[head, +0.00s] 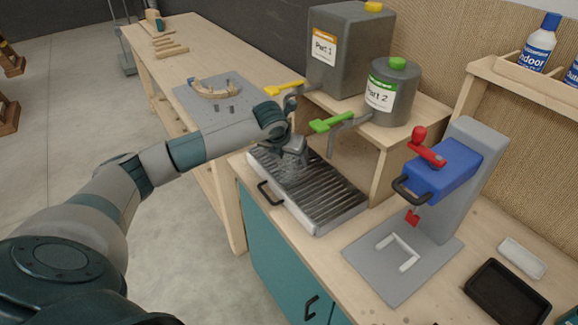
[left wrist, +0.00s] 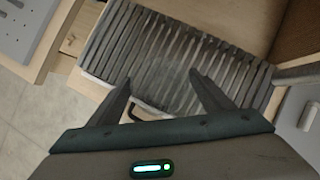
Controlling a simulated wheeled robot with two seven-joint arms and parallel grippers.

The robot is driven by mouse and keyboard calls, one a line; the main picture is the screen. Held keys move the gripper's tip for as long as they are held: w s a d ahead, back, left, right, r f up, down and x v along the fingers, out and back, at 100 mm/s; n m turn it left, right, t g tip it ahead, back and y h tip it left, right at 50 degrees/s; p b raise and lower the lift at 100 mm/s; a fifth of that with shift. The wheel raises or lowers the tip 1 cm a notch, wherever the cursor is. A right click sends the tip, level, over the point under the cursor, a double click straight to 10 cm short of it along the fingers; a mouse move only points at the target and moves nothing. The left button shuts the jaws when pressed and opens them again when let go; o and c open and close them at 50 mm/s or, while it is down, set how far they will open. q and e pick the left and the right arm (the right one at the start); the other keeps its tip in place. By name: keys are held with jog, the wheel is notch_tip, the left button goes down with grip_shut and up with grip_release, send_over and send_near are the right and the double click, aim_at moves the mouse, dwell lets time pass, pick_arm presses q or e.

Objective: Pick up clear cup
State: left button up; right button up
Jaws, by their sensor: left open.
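The clear cup shows only as a faint see-through round shape in the left wrist view (left wrist: 178,86), over the ribbed metal drip tray (head: 335,218). In the head view it is hard to make out against the ribs below my gripper. My left gripper (head: 290,158) is over the back left part of the tray. In the left wrist view my left gripper (left wrist: 160,80) is open, its two fingers apart on either side of the faint cup outline. I cannot tell whether they touch it. My right gripper is not in view.
A green-handled tap (head: 333,122) and a yellow-handled tap (head: 285,88) stick out close to my left gripper. Grey containers (head: 350,55) stand on the wooden shelf behind. A blue and grey press (head: 440,175) stands at the right, near a black tray (head: 507,293).

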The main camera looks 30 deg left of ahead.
pick_arm(q)
jog(key=c, duration=0.8)
jog(key=shift+c, duration=0.2)
jog(key=shift+r, duration=0.15)
jog(key=shift+r+b, duration=0.4)
jog(key=shift+r, duration=0.05)
notch_tip(320, 180, up, 16)
jog(key=b, duration=0.6)
jog(key=shift+f, duration=0.1)
jog(key=shift+r, duration=0.6)
